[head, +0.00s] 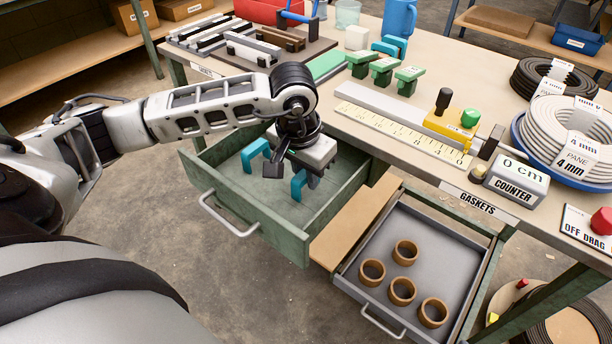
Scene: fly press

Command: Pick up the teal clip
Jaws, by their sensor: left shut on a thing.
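My left gripper (291,174) reaches down into the open green drawer (230,215) under the bench's left end. Its dark fingers are shut on a teal clip (299,184), which is partly hidden by the fingers. I cannot tell whether this clip touches the drawer floor. My right gripper is not in view.
A grey drawer (385,243) with several brown rings (402,290) is open to the right. The green drawer's front wall is near the gripper.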

